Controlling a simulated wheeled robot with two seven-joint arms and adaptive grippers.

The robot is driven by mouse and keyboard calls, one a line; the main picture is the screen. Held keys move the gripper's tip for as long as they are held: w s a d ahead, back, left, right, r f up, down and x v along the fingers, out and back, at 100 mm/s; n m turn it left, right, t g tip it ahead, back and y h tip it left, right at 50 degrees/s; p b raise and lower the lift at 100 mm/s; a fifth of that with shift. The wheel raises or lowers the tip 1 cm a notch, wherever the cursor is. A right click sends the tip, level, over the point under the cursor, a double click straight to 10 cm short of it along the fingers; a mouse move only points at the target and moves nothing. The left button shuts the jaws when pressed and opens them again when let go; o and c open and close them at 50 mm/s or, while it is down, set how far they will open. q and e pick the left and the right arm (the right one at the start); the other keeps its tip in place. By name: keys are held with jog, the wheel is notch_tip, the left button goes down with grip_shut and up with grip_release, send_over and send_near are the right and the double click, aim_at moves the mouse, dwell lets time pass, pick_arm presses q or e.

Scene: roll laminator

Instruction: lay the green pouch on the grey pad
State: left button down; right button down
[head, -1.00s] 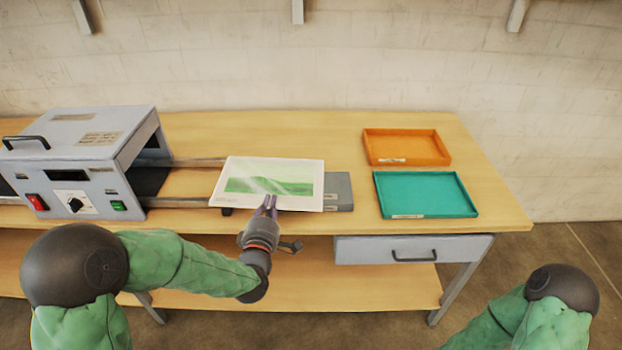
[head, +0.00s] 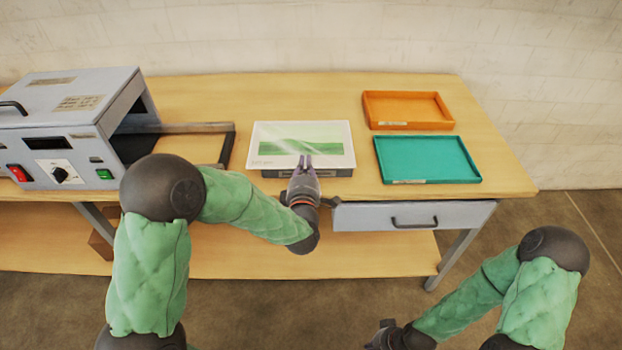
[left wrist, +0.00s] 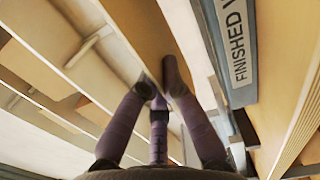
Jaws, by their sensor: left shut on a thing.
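The green pouch (head: 300,132) is a white-bordered sheet with a green landscape picture. It lies flat over the grey pad (head: 330,173), covering most of it; only the pad's front edge shows in the head view. I cannot tell whether the pouch touches the pad. My left gripper (head: 304,164) is shut on the pouch's front edge, near its middle. The left wrist view shows the purple fingers close together beside a grey face with a label reading "FINISHED W" (left wrist: 238,45). My right gripper (head: 380,335) is low at the bottom, small and dark, its jaws unclear.
The grey laminator (head: 60,130) stands at the left, with an outfeed frame (head: 228,150) reaching toward the pad. An orange tray (head: 408,110) and a teal tray (head: 427,160) sit right of the pad. A drawer (head: 410,216) is below the table's front edge.

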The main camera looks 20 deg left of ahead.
pick_arm(q)
jog(key=shift+w+d+f, duration=0.3)
jog(key=shift+d+f, duration=0.3)
jog(key=shift+f, duration=0.1)
notch_tip(320, 180, down, 4)
jog(key=shift+d+r+b, duration=0.1)
jog(key=shift+r+b, duration=0.05)
jog(key=shift+b, duration=0.9)
jog(key=shift+r, duration=0.15)
jog(key=c, duration=1.4)
grip_release()
